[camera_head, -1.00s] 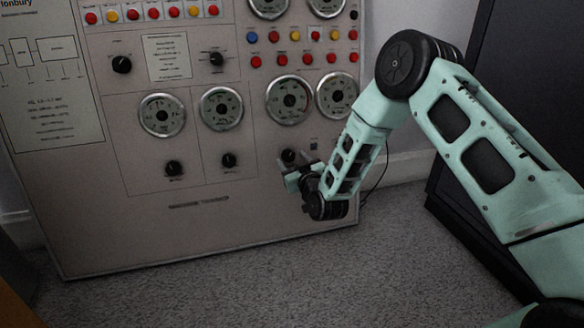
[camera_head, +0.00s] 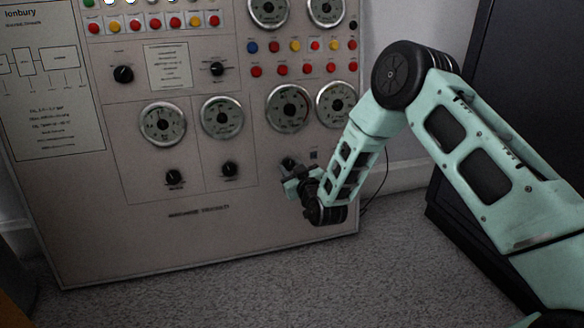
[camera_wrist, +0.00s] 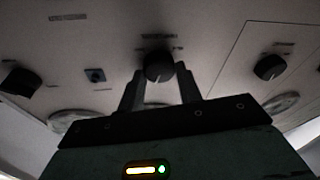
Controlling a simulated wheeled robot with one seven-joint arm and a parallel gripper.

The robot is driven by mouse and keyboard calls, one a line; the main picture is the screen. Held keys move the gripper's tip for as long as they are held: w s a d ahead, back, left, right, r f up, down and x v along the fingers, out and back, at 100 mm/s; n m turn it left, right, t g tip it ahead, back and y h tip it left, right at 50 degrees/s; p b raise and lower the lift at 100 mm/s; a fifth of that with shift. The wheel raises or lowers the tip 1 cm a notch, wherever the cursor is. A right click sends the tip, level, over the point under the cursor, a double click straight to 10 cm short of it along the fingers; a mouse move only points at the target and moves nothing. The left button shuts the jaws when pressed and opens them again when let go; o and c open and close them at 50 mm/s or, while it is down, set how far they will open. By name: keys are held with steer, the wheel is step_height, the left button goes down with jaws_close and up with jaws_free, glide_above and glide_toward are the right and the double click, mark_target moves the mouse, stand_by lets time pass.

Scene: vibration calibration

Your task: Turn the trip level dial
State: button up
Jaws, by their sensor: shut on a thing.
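A black dial (camera_head: 288,163) with a pale pointer line sits low on the right part of the grey control panel (camera_head: 120,240). My gripper (camera_head: 291,174) is at this dial, with the arm reaching in from the right. In the wrist view the dial (camera_wrist: 158,67) lies between the two dark fingers of my gripper (camera_wrist: 160,75), one on each side. The fingers are shut on it. Its label is too blurred to read, so I cannot confirm by text that it is the trip level dial.
Two similar dials (camera_head: 173,177) (camera_head: 229,169) sit to the left in the same row. Round gauges (camera_head: 289,107) are above. A dark cabinet (camera_head: 480,150) stands at the right. Carpet lies below.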

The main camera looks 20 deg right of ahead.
steer(key=n+p, duration=0.1)
steer(key=n, duration=0.1)
steer(key=n+p, duration=0.1)
steer(key=p, duration=0.1)
steer(key=shift+r+n+g+y, duration=0.2)
steer(key=shift+n+g+y, duration=0.1)
steer(key=shift+n+y, duration=0.1)
steer(key=shift+f+n+g+p, duration=0.15)
steer(key=shift+n+g+p, duration=0.15)
steer(key=shift+n+p, duration=0.75)
steer(key=shift+n+y, duration=0.25)
steer(key=shift+y, duration=0.05)
steer(key=o, duration=1)
steer(key=shift+s, duration=0.1)
steer(key=shift+s+d+p, duration=0.1)
steer(key=shift+s+p, duration=0.2)
steer(key=p+v, duration=0.7)
steer(key=v, duration=0.9)
steer(key=shift+s, duration=0.35)
